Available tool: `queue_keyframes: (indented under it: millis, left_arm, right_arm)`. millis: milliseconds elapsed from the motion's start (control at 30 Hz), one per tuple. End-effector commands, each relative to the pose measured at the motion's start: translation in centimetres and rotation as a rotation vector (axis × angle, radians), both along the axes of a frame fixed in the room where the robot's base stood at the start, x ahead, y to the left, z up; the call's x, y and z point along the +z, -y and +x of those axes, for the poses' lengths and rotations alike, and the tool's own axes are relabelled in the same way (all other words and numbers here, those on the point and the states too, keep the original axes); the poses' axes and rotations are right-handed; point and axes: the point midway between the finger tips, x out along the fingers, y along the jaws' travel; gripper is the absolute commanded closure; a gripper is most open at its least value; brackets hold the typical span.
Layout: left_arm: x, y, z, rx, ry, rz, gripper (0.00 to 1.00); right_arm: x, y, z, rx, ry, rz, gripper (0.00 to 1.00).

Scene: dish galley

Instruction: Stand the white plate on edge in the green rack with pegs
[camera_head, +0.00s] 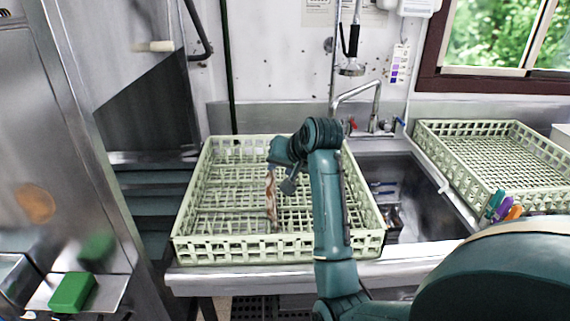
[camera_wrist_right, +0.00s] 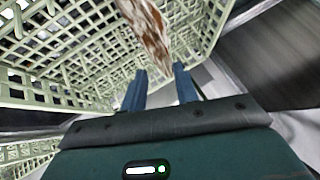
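The white plate (camera_head: 271,200), smeared with brown, shows nearly edge-on as a narrow upright strip in the large pale green rack (camera_head: 215,247) on the counter. In the right wrist view the plate (camera_wrist_right: 148,28) appears as a thin brown-and-white piece just beyond my fingertips. My right gripper (camera_head: 281,178) is above the rack, at the upper right of the plate. In the wrist view its two fingers (camera_wrist_right: 160,72) are apart, with the plate's near end close to the gap. I cannot make out pegs or the plate's lower contact. My left gripper is out of view.
A second pale green rack (camera_head: 467,175) stands at the right, beyond the steel sink (camera_head: 425,214). A faucet (camera_head: 372,105) and hanging sprayer (camera_head: 352,68) are behind the sink. A green block (camera_head: 72,291) lies at the lower left. Most of the large rack is empty.

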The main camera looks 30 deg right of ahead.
Motion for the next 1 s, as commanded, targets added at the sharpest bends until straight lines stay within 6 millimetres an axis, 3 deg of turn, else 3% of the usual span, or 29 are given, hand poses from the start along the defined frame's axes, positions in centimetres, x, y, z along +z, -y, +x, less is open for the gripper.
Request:
queue_keyframes:
  millis: [167, 500, 667, 1000]
  left_arm:
    - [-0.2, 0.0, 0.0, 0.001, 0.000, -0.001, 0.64]
    - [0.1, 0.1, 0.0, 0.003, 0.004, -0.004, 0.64]
    - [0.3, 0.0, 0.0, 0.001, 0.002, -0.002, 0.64]
    - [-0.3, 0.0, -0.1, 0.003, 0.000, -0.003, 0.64]
  right_arm:
    - [1.2, 0.0, -1.0, -0.002, 0.005, -0.002, 0.70]
    - [6.7, 0.1, -6.1, -0.005, 0.007, -0.010, 0.70]
    - [8.0, -0.1, -7.5, -0.002, 0.000, -0.012, 0.70]
    - [9.4, -0.1, -8.4, -0.002, 0.016, -0.009, 0.70]
